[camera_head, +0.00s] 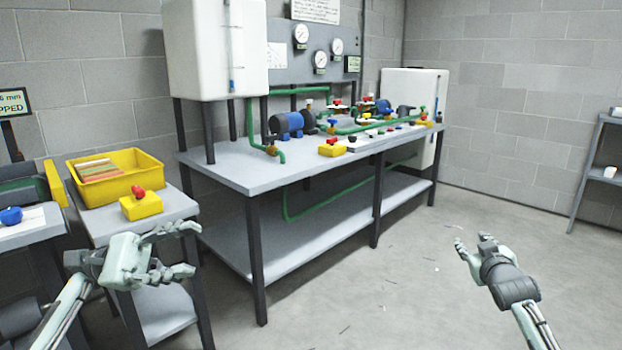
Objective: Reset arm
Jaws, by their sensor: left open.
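My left gripper (195,249) is at the lower left, in front of the small side table (182,207). Its fingers are spread apart, point right and hold nothing. My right gripper (471,242) is at the lower right, over the bare floor. Its fingers point up and to the left, with a gap between the tips and nothing in it. Both arms reach in from the bottom of the view, and both grippers look clear of the furniture.
A long workbench (228,174) with pumps, green pipes and a white tank (215,60) stands mid-view. A yellow bin (148,162) and a yellow red-button box (141,206) sit on the side table. A shelf (595,176) stands far right. The floor between is open.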

